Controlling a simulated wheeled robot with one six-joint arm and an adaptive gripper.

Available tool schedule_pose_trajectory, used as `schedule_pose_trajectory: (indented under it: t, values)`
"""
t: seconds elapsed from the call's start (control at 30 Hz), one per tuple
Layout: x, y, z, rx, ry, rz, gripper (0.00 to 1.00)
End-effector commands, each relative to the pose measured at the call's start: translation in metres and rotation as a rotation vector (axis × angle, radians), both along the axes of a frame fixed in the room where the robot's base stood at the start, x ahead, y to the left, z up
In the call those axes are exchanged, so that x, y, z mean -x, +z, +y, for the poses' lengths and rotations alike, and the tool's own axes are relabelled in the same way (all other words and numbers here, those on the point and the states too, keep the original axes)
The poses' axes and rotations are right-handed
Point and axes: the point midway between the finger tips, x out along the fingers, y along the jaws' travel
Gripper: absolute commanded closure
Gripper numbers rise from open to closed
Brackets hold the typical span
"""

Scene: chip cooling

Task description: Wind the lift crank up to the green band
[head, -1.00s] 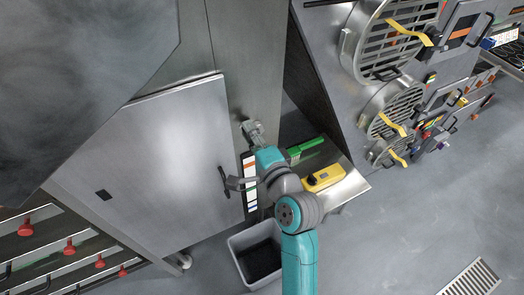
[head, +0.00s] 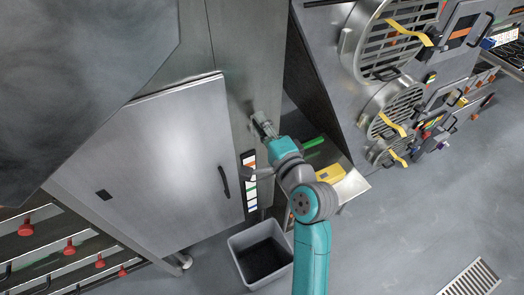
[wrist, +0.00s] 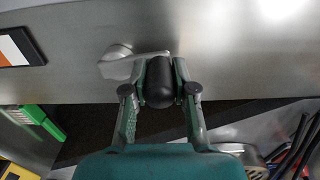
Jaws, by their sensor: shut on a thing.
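My gripper (head: 264,126) is at the grey metal panel right of the cabinet door. In the wrist view my gripper (wrist: 163,72) has both fingers closed around the black handle of the lift crank (wrist: 160,84). The crank's grey arm (wrist: 135,64) runs left from the handle to a round hub (wrist: 116,52) on the panel. In the head view the crank is mostly hidden by my gripper. A striped gauge (head: 250,182) with orange, green and blue bands is on the panel below; its orange end (wrist: 14,48) shows in the wrist view. I cannot make out a pointer.
A cabinet door with a dark handle (head: 224,181) stands left of my arm. A grey bin (head: 234,243) is below. A yellow box (head: 329,173) and a green object (head: 313,142) lie on a shelf at right. Round-grilled machines (head: 390,42) stand further right.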

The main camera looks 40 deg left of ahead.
Motion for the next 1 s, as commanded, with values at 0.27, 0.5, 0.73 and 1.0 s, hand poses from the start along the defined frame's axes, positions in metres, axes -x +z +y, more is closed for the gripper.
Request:
schedule_pose_trajectory:
  t: [0.27, 0.5, 0.73, 1.0]
  values:
    - [-0.005, 0.004, -0.002, -0.006, -0.003, -0.005, 0.86]
    - [-0.01, 0.003, -0.005, -0.006, -0.005, -0.005, 0.86]
    - [-0.02, -0.001, -0.009, -0.004, -0.004, -0.003, 0.86]
    - [-0.021, -0.003, -0.009, -0.001, -0.003, -0.002, 0.86]
